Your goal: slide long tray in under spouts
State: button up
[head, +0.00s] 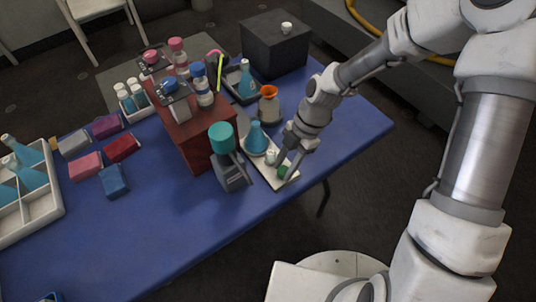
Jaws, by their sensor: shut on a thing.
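The long tray (266,174) is pale and narrow and lies slantwise on the blue table, right of the red-brown stand (203,133). A blue conical flask (256,139), a small white piece (271,157) and a small green piece (284,172) stand on it. My gripper (284,166) is at the near right end of the tray, shut on it; its fingers partly hide the contact. Bottles with pink (178,57) and blue (203,88) caps are on the stand. I cannot make out the spouts clearly.
A dark grey device with a teal top (222,138) stands close left of the tray. An orange-topped vessel (269,105) and a dark box (275,45) are behind. Coloured blocks and a white divided crate (45,222) lie left. The table's front is clear.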

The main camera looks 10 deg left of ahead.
aim_at(251, 123)
jog(key=shift+w+a+b, duration=0.25)
jog(key=shift+w+a, duration=1.25)
jog(key=shift+a, duration=0.25)
jog(key=shift+w+a+b, duration=0.3)
jog(key=shift+w+a, duration=1.15)
jog(key=shift+a, duration=0.25)
jog(key=shift+w+a+b, duration=0.25)
jog(key=shift+w+a, duration=1.25)
jog(key=shift+a, duration=0.25)
jog(key=o, duration=1)
jog(key=shift+r, duration=0.1)
jog(key=shift+r+p, duration=2.3)
jog(key=shift+r, duration=1.1)
